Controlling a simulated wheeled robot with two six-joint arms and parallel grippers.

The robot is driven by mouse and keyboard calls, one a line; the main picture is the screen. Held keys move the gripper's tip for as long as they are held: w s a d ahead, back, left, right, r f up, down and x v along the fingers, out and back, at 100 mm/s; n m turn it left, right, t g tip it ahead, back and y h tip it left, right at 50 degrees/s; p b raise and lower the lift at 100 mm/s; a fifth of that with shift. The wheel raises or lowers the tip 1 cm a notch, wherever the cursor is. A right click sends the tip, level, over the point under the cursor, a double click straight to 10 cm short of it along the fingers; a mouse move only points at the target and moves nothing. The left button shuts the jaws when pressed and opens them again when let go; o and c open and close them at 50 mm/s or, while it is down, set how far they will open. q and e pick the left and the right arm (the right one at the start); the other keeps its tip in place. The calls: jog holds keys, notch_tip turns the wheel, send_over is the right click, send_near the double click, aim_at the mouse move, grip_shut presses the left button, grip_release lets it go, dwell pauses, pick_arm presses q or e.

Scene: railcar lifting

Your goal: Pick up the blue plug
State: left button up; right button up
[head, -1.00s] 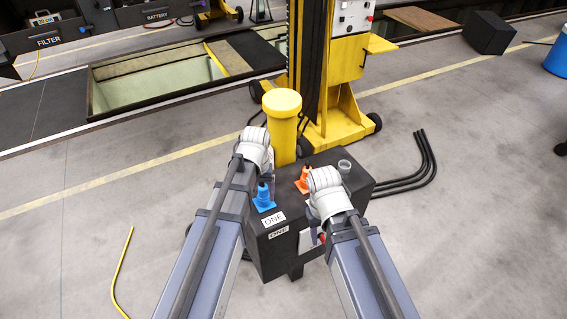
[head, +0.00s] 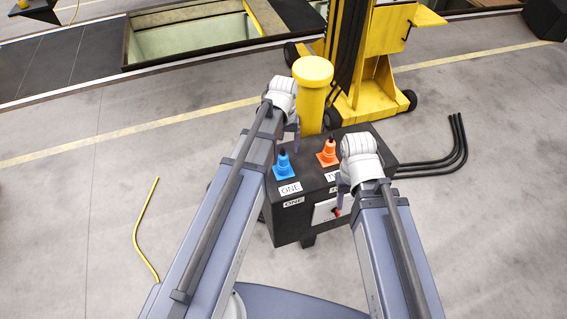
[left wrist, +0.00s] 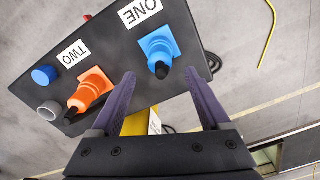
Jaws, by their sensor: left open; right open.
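The blue plug (head: 284,166) is cone-shaped with a square base and a dark tip. It stands on top of the black box (head: 290,222) by the label ONE. In the left wrist view the blue plug (left wrist: 158,52) lies just ahead of my left gripper (left wrist: 163,92), between the lines of its spread fingers. The fingers are open and empty. In the head view my left gripper (head: 291,128) is near the plug, with its fingers mostly hidden by the arm. My right gripper (head: 343,190) is by the box's right side, its fingers partly hidden.
An orange plug (head: 327,153) stands beside the blue one, by the label TWO. A yellow post (head: 312,100) stands behind the box, near a yellow lifting column (head: 375,75). Dark cables (head: 458,150) lie at right. A blue cap (left wrist: 44,75) and grey socket (left wrist: 50,111) show in the left wrist view.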

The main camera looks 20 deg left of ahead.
aim_at(283, 155)
pick_arm(q)
jog(key=shift+s+f+b, duration=0.2)
jog(key=shift+f+b, duration=1.1)
jog(key=shift+f, duration=0.05)
jog(key=shift+s+f+b, duration=0.15)
jog(key=shift+f+b, duration=1.15)
jog(key=shift+r, duration=0.1)
jog(key=shift+c, duration=0.3)
grip_shut()
